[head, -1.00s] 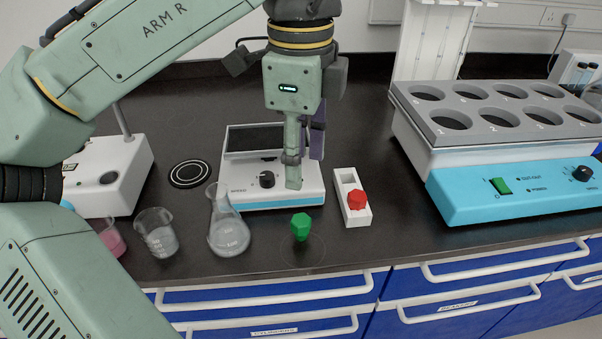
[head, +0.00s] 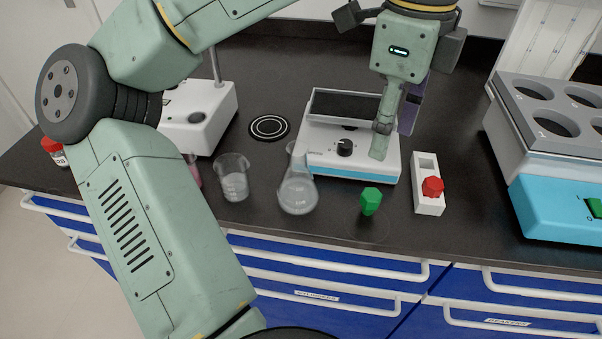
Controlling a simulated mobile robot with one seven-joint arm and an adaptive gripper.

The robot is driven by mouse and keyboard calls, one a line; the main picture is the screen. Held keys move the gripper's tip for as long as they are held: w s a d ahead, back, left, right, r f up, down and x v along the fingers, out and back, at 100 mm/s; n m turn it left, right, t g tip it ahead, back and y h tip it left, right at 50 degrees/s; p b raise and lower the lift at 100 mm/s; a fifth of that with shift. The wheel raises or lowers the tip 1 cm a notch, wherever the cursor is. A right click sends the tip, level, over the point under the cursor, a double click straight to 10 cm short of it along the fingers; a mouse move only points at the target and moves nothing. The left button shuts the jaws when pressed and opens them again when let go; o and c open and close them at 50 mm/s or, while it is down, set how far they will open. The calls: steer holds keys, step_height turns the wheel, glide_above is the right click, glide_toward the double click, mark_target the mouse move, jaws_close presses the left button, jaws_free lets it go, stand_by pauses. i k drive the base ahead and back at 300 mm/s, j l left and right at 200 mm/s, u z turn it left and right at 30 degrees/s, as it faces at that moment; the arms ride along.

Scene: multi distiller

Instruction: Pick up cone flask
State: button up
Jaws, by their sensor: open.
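The cone flask (head: 297,190) is clear glass and stands upright near the front of the black bench, in front of the white stirrer device (head: 350,160). My gripper (head: 388,140) is open and empty, pointing down over the right part of that device. It is to the right of the flask and apart from it. One finger partly hides the other. No part of the flask is covered by my arm.
A beaker (head: 233,180) stands close left of the flask. A green stopper (head: 371,201) stands to its right, then a white holder (head: 430,205) with a red stopper (head: 432,187). A large water bath (head: 545,130) fills the right. Blue drawers lie below the bench edge.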

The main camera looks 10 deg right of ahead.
mark_target(298, 192)
steer(key=k+l+z, duration=0.1)
steer(key=l, duration=0.2)
steer(key=k+l, duration=0.2)
steer(key=l, duration=0.15)
steer(key=k+l+z, duration=0.15)
steer(key=l, duration=0.2)
steer(key=k+l, duration=0.1)
steer(key=l, duration=0.2)
steer(key=k+l+z, duration=0.15)
steer(key=l, duration=0.2)
steer(key=i, duration=0.05)
